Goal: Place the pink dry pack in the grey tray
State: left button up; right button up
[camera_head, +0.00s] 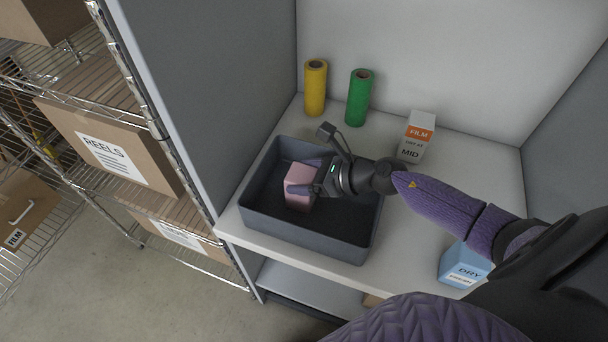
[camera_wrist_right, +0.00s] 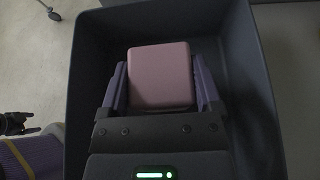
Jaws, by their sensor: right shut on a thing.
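The pink dry pack (camera_head: 299,187) is between the fingers of my right gripper (camera_head: 305,180), which is shut on it. The pack is over the inside of the grey tray (camera_head: 305,231), within its walls. I cannot tell whether it touches the tray floor. In the right wrist view the pink pack (camera_wrist_right: 160,75) sits between the two fingers of the right gripper (camera_wrist_right: 160,88), with the grey tray's wall (camera_wrist_right: 84,75) around them. My left gripper is not clearly in the head view.
A grey panel (camera_head: 200,80) rises at left, beside wire shelving with cartons (camera_head: 110,150).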

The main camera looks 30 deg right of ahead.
jog(key=o, duration=1)
jog(key=shift+f, duration=0.2)
jog(key=shift+o, duration=1.3)
jog(key=shift+r, duration=0.1)
jog(key=shift+r, duration=0.1)
jog(key=shift+s+d+r, duration=0.2)
jog(key=p+v, duration=0.1)
jog(key=v, duration=1)
jog(key=shift+p, duration=0.3)
jog(key=shift+s+d+r, duration=0.1)
jog(key=shift+d, duration=0.05)
